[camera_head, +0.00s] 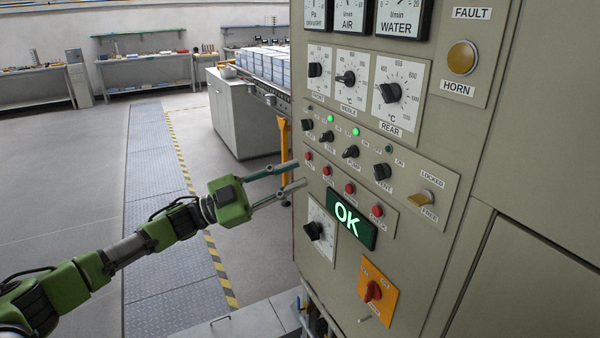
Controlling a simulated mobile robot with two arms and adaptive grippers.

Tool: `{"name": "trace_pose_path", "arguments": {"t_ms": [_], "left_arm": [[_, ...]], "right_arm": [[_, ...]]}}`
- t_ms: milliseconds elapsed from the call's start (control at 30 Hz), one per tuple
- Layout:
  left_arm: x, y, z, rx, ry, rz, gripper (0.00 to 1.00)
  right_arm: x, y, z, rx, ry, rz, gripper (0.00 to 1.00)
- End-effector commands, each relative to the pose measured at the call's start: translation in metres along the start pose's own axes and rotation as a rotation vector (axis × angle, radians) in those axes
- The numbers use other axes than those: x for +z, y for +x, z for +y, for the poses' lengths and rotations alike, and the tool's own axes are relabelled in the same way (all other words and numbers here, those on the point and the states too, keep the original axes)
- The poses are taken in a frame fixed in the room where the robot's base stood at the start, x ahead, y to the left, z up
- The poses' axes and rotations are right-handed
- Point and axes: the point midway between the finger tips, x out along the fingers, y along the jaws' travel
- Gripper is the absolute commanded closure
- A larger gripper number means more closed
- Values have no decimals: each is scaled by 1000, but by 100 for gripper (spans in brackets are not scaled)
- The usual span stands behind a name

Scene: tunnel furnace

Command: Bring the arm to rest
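My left arm, green and black, comes in from the lower left. Its gripper (291,177) is open, with two dark fingers spread apart and nothing between them. The fingertips are close to the left edge of the beige control panel (350,90), near the row of red buttons; I cannot tell whether they touch it. A lit display (352,219) on the panel reads OK in green. My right gripper is not in the view.
The panel carries dials, black knobs, a yellow LOCKED/FREE lever (422,197) and a red switch on an orange plate (378,291). Behind stand a grey cabinet (240,115) and a conveyor with pale blocks (270,66). The floor at left is clear.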

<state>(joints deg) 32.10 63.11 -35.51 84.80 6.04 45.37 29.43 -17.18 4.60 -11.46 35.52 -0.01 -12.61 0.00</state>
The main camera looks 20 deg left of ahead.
Motion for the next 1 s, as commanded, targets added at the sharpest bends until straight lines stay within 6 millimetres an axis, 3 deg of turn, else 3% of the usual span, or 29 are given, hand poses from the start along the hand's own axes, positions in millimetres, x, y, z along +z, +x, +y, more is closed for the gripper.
{"name": "trace_pose_path", "arguments": {"t_ms": [433,533,667,767,900,1000], "left_arm": [[1,0,0,-1,0,-1,76],[15,-2,2,-21,-11,-23,76],[74,-15,14,-102,-52,-126,76],[140,-38,34,-186,-99,-257,76],[227,-84,80,-279,-169,-459,76],[278,-123,124,-324,-222,-603,76]], "right_arm": [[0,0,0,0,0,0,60],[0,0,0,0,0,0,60],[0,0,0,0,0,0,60],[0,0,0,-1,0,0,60],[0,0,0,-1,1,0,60],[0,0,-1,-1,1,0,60]]}}
